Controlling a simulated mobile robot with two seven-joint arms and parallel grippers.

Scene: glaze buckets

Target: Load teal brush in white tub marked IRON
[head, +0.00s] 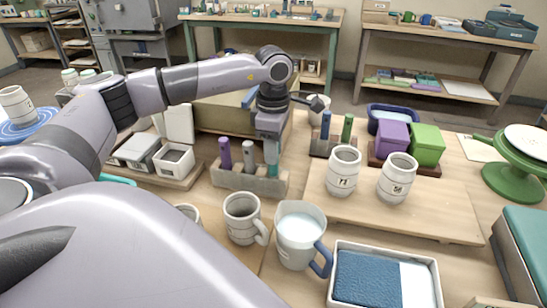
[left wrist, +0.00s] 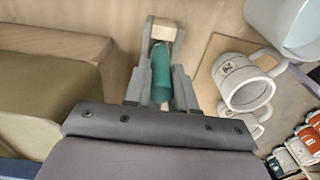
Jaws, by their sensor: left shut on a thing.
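The teal brush (head: 272,158) is upright at the right end of a grey block holder (head: 248,183). My left gripper (head: 270,140) points down over it and is shut on it. The teal brush (left wrist: 161,72) also shows between the fingers (left wrist: 160,62) in the left wrist view. I cannot tell whether its lower end is still inside the holder. Two white tubs, one in the middle (head: 343,172) and one to its right (head: 397,178), stand on a wooden board with dark marks. I cannot read IRON on either. My right gripper is not in view.
A purple handle (head: 225,153) and a grey one (head: 249,157) stand left of the brush. A grey mug (head: 241,218) and a white pitcher (head: 300,235) stand in front. Purple (head: 391,136) and green (head: 427,145) blocks are behind the tubs. The board's right front (head: 445,220) is clear.

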